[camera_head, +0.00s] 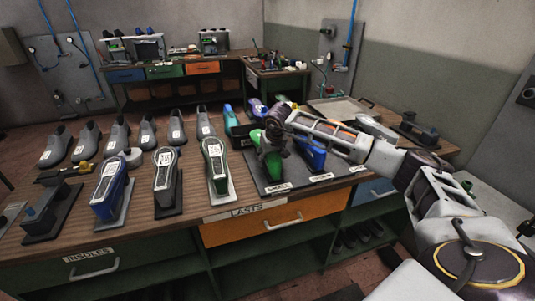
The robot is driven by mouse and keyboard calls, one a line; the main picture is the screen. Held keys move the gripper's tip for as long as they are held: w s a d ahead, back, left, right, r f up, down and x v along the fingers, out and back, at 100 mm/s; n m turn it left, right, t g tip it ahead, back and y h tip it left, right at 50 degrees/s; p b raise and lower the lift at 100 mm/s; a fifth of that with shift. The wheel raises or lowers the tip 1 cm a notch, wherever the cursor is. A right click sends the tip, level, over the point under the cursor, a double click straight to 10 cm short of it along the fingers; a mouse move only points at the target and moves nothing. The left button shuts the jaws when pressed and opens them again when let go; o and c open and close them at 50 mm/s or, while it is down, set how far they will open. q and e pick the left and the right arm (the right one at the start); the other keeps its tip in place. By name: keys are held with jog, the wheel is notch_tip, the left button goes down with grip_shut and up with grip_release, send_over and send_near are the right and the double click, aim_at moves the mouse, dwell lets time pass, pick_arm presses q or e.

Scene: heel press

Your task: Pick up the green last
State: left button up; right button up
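A green last (256,138) stands on a dark board at the right part of the bench, behind a label that seems to read SMALL. My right gripper (271,140) is right at it and covers much of it. The gripper's fingers are dark and small here, so I cannot tell whether they touch the last or how far apart they are. Another last with green sides (216,163) and a white label stands on a light plate to the left. My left gripper is out of view.
A blue last (312,154) stands just right of my gripper, under my forearm. A purple last (258,108) and a blue-teal last (231,119) stand behind. Several grey shoes (176,128) line the bench's left. An orange drawer (275,224) is below.

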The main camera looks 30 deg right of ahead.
jog(key=c, duration=0.9)
jog(key=shift+o, duration=0.2)
jog(key=shift+r, duration=0.2)
jog(key=shift+r, duration=4.85)
jog(key=shift+f, duration=0.15)
